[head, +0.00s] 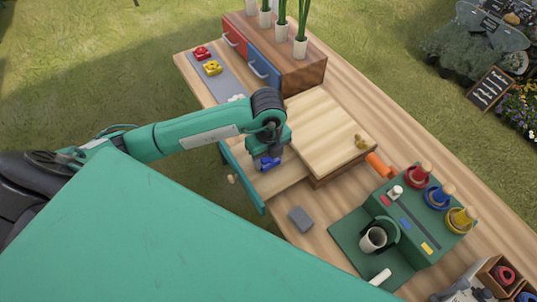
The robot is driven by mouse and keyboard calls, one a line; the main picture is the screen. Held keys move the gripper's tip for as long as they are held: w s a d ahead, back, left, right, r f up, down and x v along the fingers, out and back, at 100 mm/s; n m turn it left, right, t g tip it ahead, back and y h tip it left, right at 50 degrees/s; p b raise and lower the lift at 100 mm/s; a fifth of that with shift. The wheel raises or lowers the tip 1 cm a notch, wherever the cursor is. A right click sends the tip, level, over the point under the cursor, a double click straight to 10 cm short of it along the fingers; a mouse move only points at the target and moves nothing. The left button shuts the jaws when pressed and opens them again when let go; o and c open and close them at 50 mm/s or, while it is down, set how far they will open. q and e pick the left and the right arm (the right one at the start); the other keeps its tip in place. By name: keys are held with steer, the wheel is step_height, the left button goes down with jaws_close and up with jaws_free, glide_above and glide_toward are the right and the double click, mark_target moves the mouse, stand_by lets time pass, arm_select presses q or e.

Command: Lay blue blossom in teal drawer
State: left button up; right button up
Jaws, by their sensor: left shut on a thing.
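The blue blossom (268,164) is held in my left gripper (266,158), whose jaws are shut on it. The gripper points down above the inside of the teal drawer (242,181). The drawer is pulled out of a wooden box (322,130), with its teal front toward the table's left edge and a bare wooden floor. I cannot tell whether the blossom touches that floor. My arm hides the far part of the drawer. My right gripper is not in view.
A grey mat (226,84) holds a red blossom (201,53) and a yellow blossom (212,69). A cabinet (290,65) with red and blue drawers stands behind. A grey block (301,219) and a green machine (415,215) with a cup (373,239) stand nearer.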

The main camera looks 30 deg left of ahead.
mark_target(269, 159)
arm_select(q)
steer(key=shift+f, duration=0.2)
steer(key=o, duration=0.8)
steer(key=shift+o, duration=0.8)
steer(key=shift+r, duration=0.35)
step_height(269, 159, up, 5)
steer(key=shift+f+b, duration=0.2)
steer(key=shift+b, duration=0.25)
step_height(269, 159, up, 7)
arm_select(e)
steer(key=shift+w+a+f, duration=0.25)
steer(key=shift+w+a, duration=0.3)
